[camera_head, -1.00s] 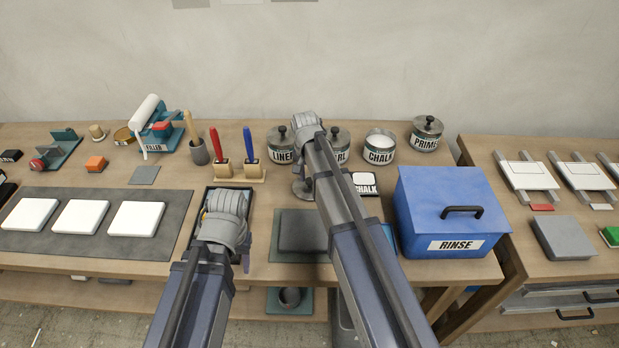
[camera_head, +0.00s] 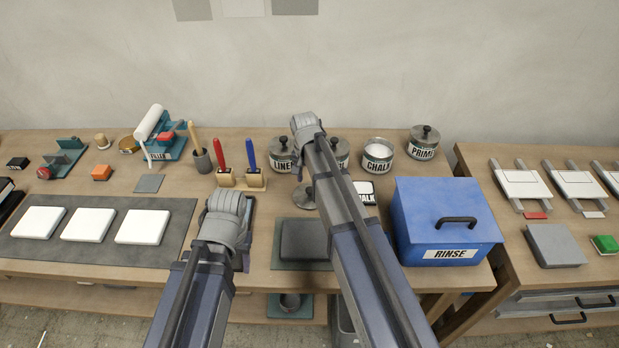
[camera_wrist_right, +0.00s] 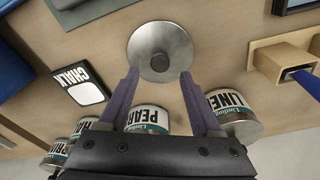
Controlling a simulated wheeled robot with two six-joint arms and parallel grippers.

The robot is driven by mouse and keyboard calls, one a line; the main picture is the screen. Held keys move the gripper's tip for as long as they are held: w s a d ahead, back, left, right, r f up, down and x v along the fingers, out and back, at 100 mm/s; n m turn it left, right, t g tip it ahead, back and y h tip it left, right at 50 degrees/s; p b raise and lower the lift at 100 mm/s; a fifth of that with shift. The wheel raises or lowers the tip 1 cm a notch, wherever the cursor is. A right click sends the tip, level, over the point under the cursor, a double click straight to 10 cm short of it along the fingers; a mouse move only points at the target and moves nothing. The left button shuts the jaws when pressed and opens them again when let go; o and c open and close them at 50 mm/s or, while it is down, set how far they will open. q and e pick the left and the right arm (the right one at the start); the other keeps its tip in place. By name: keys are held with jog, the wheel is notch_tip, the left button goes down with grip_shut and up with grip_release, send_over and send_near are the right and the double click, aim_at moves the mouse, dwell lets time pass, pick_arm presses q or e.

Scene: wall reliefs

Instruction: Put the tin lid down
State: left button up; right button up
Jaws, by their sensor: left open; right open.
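The tin lid (camera_wrist_right: 150,42) is a round grey metal disc with a dark knob, lying flat on the wooden bench. In the head view the lid (camera_head: 304,196) is partly hidden behind my right arm. My right gripper (camera_wrist_right: 160,76) is open, its two purple fingers apart on either side of the knob, with nothing held between them. The open chalk tin (camera_head: 377,157) has no lid and shows white contents. My left gripper (camera_head: 245,258) is over the bench at the left, mostly hidden behind its own wrist, so its jaws barely show.
Lidded tins stand at the back: linen (camera_head: 282,156), pearl (camera_wrist_right: 148,119) and primer (camera_head: 423,145). A chalk label card (camera_wrist_right: 77,82) lies beside the lid. A blue rinse box (camera_head: 446,220) stands to the right, brush holders (camera_head: 254,180) to the left, and a dark pad (camera_head: 303,239) in front.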

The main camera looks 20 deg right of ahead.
notch_tip(320, 180, up, 8)
jog(key=p, duration=0.7)
pick_arm(q)
notch_tip(320, 180, up, 8)
pick_arm(e)
jog(key=s+a+n, duration=0.5)
jog(key=s+a, duration=0.1)
jog(key=s, duration=0.5)
jog(key=s+a+n+g, duration=0.1)
jog(key=s+a+n, duration=0.5)
jog(key=s, duration=0.6)
jog(key=shift+s+a+n, duration=0.3)
jog(key=shift+a, duration=0.15)
pick_arm(q)
jog(key=shift+f, duration=0.1)
pick_arm(e)
jog(key=shift+f, duration=0.1)
pick_arm(q)
notch_tip(320, 180, down, 4)
jog(key=b, duration=0.4)
jog(key=shift+r, duration=0.25)
pick_arm(e)
notch_tip(320, 180, down, 4)
jog(key=shift+r, duration=0.25)
